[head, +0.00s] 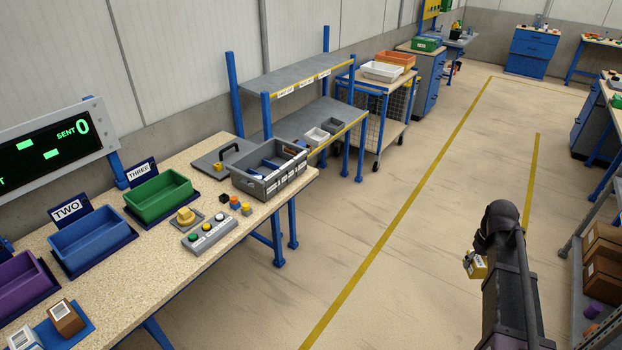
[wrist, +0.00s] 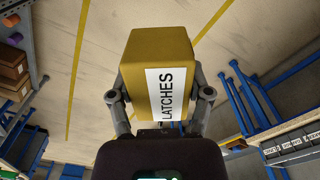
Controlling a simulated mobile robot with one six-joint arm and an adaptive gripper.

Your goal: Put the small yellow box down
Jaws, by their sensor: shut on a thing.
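The small yellow box (wrist: 150,52) fills the middle of the wrist view, with a white label reading LATCHES. My gripper (wrist: 161,98) is shut on it, one finger on each side. In the head view the small yellow box (head: 476,266) shows at the left of my dark arm, held over the open floor to the right of the table. Most of my gripper is hidden behind my arm there.
A speckled table (head: 150,275) at left bears a purple bin (head: 22,288), a blue bin (head: 92,237), a green bin (head: 160,197), a grey divided crate (head: 268,182) and a button panel (head: 208,236). A shelf with brown boxes (head: 603,275) stands at right. The floor between is clear.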

